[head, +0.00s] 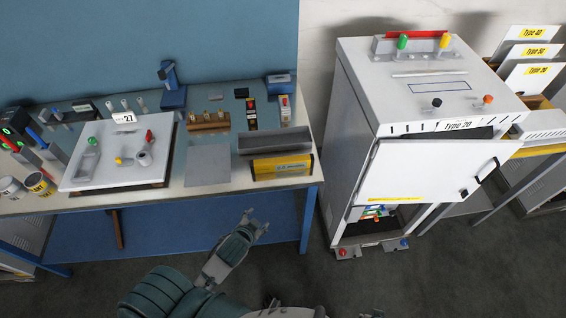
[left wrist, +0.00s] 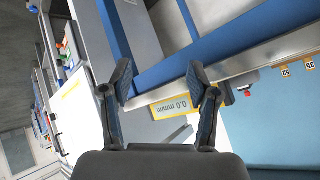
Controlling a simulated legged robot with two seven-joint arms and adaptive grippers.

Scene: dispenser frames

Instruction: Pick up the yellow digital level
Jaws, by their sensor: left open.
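The yellow digital level (head: 283,167) stands at the front right edge of the workbench, below a grey block (head: 274,141). Its face with the "0.0 mm/m" display shows in the left wrist view (left wrist: 173,106), beyond and between the fingers. My left gripper (head: 257,222) is open and empty, in front of the bench and to the lower left of the level. My right gripper is not in view.
The workbench (head: 225,198) carries a white panel (head: 80,178) marked 27, a grey plate (head: 208,165) and several small tools. A grey cabinet (head: 352,130) with an open white door (head: 425,172) stands to the right. The floor between bench and cabinet is clear.

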